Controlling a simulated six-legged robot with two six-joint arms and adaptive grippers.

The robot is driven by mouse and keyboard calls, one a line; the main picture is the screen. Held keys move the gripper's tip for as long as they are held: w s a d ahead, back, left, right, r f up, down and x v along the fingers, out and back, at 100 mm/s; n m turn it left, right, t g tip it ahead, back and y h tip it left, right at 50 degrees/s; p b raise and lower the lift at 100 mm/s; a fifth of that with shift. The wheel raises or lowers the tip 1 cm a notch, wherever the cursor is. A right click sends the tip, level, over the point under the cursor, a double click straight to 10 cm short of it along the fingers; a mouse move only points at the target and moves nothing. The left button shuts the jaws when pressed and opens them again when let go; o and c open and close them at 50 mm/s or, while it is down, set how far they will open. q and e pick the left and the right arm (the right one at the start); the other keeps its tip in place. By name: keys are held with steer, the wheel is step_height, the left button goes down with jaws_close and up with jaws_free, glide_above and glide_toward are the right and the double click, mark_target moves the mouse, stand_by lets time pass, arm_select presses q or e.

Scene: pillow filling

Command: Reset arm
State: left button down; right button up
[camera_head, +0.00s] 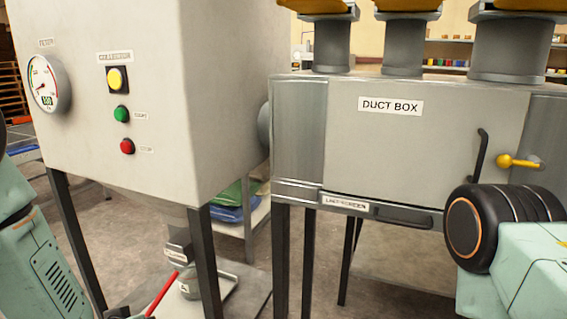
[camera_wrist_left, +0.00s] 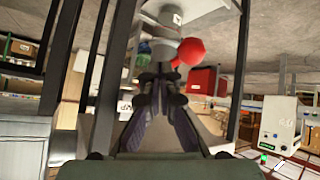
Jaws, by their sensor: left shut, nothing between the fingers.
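My left gripper (camera_wrist_left: 157,80) shows in the left wrist view, its dark fingers drawn together with nothing held between them. A red rounded knob (camera_wrist_left: 191,51) is close beyond the fingertips; I cannot tell whether they touch it. In the head view my left arm stands at the left edge, and its gripper cannot be made out clearly. A red lever (camera_head: 163,293) slants up below the collector box (camera_head: 225,110). My right arm shows at the right, in front of the duct box (camera_head: 430,150). Its gripper is out of view.
The collector box carries a gauge (camera_head: 48,83), a yellow knob (camera_head: 117,79), a green button (camera_head: 121,114) and a red button (camera_head: 127,146). A yellow-knobbed handle (camera_head: 518,161) is on the duct box. Dark legs (camera_head: 207,260) stand near the lever. Folded bags (camera_head: 235,200) lie on a rack behind.

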arm_select(q)
steer(key=s+d+f+m+g, duration=0.1)
steer(key=s+d+f+g, duration=0.1)
steer(key=s, duration=0.8)
steer(key=s+d+f+m+g, duration=0.1)
steer(key=s+f+g, duration=0.3)
steer(key=s+f, duration=0.3)
steer(key=s+d+f+m+g, duration=0.1)
steer(key=s+f, duration=0.4)
steer(key=s, duration=1)
steer(key=d+g, duration=0.1)
steer(key=g, duration=0.1)
steer(key=shift+s+d+f+g+h, duration=0.2)
steer(key=shift+d+g+h, duration=0.1)
steer(key=shift+g+h, duration=0.1)
